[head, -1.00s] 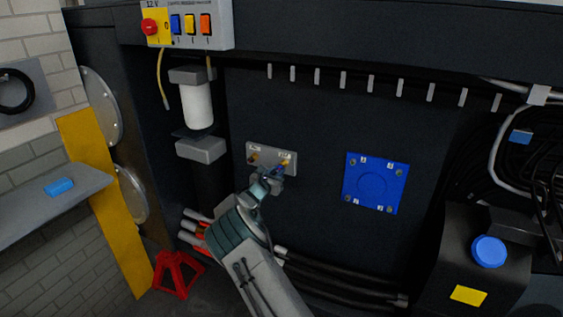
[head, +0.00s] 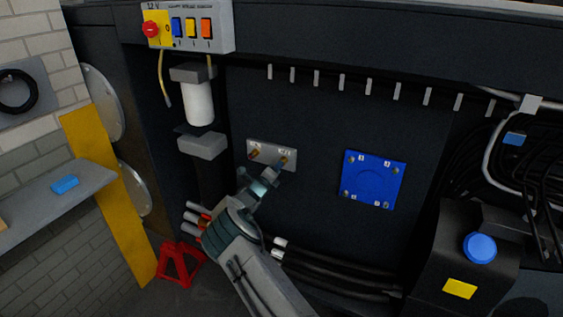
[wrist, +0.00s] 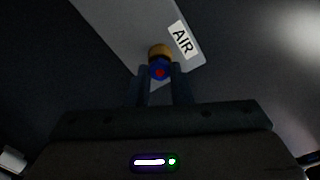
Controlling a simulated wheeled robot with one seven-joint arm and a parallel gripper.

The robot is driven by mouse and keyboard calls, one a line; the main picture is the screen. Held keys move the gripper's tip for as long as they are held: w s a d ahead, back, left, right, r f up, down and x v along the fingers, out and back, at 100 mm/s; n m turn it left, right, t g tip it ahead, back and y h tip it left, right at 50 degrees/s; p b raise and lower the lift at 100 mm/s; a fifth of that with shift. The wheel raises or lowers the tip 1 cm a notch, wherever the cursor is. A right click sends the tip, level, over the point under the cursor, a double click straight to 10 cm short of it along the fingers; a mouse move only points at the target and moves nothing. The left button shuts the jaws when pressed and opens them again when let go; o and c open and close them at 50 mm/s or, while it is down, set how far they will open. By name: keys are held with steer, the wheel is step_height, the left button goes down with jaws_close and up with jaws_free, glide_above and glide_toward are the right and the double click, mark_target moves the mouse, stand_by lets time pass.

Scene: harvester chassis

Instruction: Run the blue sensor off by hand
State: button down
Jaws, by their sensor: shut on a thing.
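A grey plate (head: 262,150) on the dark chassis wall carries two brass fittings. The right brass fitting (head: 284,161) sits by the AIR label (wrist: 182,39) in the wrist view. My gripper (head: 272,175) is just below and in front of this fitting. In the wrist view my gripper (wrist: 160,77) is shut on the small round blue sensor (wrist: 160,69), which has a red centre. The sensor lines up in front of the brass fitting (wrist: 160,51). Whether they touch I cannot tell. In the head view the gripper hides the sensor.
A blue square cover (head: 372,180) is bolted to the wall right of the plate. A 12 V switch panel (head: 190,25) is above, with a white filter cylinder (head: 198,103) below it. Black hoses (head: 335,273) run low. A shelf (head: 60,200) holds a blue block (head: 65,184).

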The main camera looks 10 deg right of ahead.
steer(key=shift+f, duration=0.25)
steer(key=c, duration=1.5)
jaws_free()
steer(key=shift+s, duration=0.1)
steer(key=o, duration=0.3)
steer(key=shift+r, duration=0.2)
steer(key=shift+c, duration=1.3)
steer(key=shift+p+v, duration=0.35)
steer(key=shift+v, duration=0.75)
